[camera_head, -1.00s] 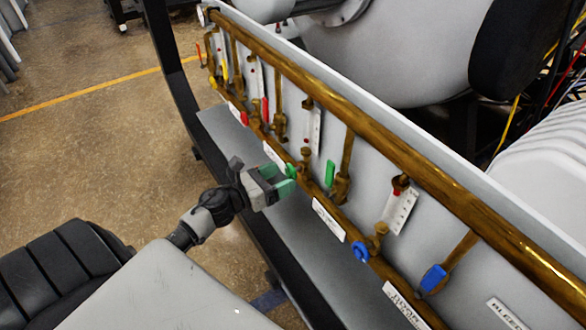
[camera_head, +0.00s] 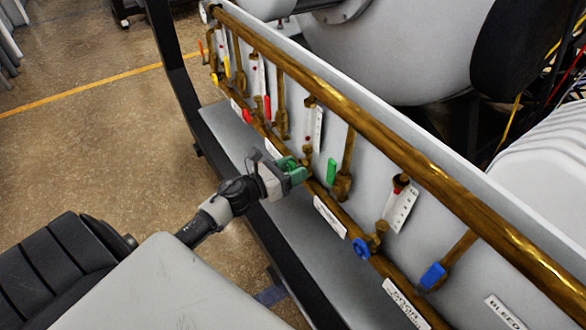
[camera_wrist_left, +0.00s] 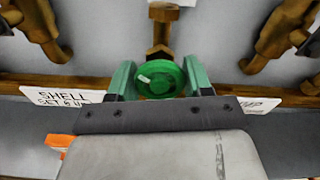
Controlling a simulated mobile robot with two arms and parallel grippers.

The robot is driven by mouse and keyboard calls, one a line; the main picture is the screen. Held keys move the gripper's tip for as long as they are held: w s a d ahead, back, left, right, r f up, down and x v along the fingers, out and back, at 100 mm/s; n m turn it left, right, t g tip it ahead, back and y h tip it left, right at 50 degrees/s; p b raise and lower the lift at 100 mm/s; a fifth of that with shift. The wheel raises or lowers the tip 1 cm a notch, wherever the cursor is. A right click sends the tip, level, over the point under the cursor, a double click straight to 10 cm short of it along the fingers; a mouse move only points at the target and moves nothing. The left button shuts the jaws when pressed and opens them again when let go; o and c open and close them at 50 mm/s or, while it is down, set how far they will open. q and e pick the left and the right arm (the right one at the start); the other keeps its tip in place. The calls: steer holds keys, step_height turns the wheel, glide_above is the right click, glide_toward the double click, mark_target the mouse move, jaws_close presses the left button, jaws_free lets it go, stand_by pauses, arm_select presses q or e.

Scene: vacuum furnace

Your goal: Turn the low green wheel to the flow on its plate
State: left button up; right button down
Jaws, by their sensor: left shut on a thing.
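The low green wheel (camera_wrist_left: 160,78) sits on a brass valve on the lower pipe. In the left wrist view it is face-on, with a small white mark at its left. My left gripper (camera_head: 294,171) has green fingertips and is shut on the wheel, one finger on each side of it; this also shows in the left wrist view (camera_wrist_left: 161,84). In the head view the fingers largely hide the wheel. The white scale plate (camera_head: 318,128) stands above it, with a red dot low on it; its figures are too small to read. My right gripper is not in view.
A green lever handle (camera_head: 331,172) is close to the right of the wheel. A blue wheel (camera_head: 361,249) and blue lever (camera_head: 433,277) are further right, red and yellow handles further left. A label starting "SHELL SET" (camera_wrist_left: 60,96) is left of the wheel. A brass pipe (camera_head: 345,107) runs above.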

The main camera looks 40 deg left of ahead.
arm_select(q)
steer(key=shift+n, duration=0.5)
steer(key=shift+n+p, duration=0.3)
steer(key=shift+n, duration=0.7)
steer(key=n+p, duration=0.1)
steer(key=n, duration=0.3)
steer(key=shift+r+n, duration=0.1)
steer(key=shift+n, duration=0.2)
steer(key=n+p, duration=0.1)
steer(key=n, duration=0.2)
steer(key=shift+n, duration=0.3)
steer(key=n+p, duration=0.1)
steer(key=n, duration=0.2)
steer(key=shift+n, duration=0.3)
steer(key=n+p, duration=0.2)
steer(key=n, duration=0.3)
steer(key=shift+r, duration=0.1)
steer(key=shift+n+p, duration=0.85)
steer(key=shift+n, duration=1.65)
